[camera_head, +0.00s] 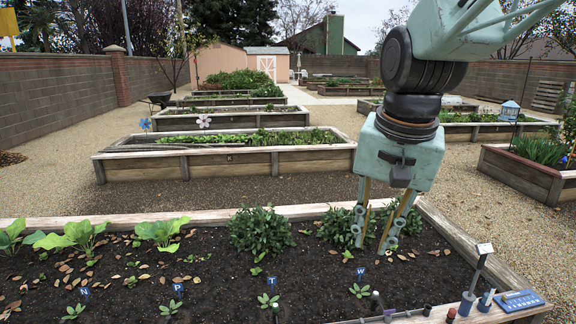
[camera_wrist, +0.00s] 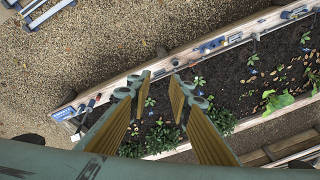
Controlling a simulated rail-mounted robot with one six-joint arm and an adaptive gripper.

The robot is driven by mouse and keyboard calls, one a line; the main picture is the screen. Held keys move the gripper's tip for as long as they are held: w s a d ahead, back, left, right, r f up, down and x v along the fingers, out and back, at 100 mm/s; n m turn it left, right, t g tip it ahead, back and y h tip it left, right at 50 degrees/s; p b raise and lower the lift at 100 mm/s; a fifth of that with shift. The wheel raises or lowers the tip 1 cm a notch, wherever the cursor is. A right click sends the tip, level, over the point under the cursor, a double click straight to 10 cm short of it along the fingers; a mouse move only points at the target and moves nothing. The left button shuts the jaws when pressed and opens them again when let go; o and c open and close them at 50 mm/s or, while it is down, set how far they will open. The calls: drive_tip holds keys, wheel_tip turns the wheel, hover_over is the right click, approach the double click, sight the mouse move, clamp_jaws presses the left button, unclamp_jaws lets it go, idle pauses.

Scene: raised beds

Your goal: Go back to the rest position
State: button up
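My gripper (camera_head: 373,243) points down over the right part of the near raised bed (camera_head: 240,216) in the head view. Its fingers are apart with nothing between them. In the wrist view my gripper (camera_wrist: 160,84) shows two yellow-sided fingers with a gap, and soil and leaves behind it. A bushy green plant (camera_head: 337,228) is partly hidden behind the fingers in the head view. How high the fingertips are above the soil is hard to tell.
Small seedlings with blue letter markers (camera_head: 360,272) stand along the bed's front. Tools and a blue tray (camera_head: 520,300) sit on the front right rim. A second bush (camera_head: 260,231) and leafy plants (camera_head: 160,232) grow to the left. Gravel (camera_head: 500,240) lies open at right.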

drive_tip(key=s+d+n, duration=0.2)
drive_tip(key=s, duration=1)
drive_tip(key=s+d+r+n+t, duration=0.1)
drive_tip(key=s+d+n, duration=0.1)
drive_tip(key=s, duration=1)
drive_tip(key=shift+s+r+n, duration=0.15)
drive_tip(key=shift+s+n, duration=0.25)
drive_tip(key=shift+n, duration=0.1)
drive_tip(key=shift+d, duration=0.15)
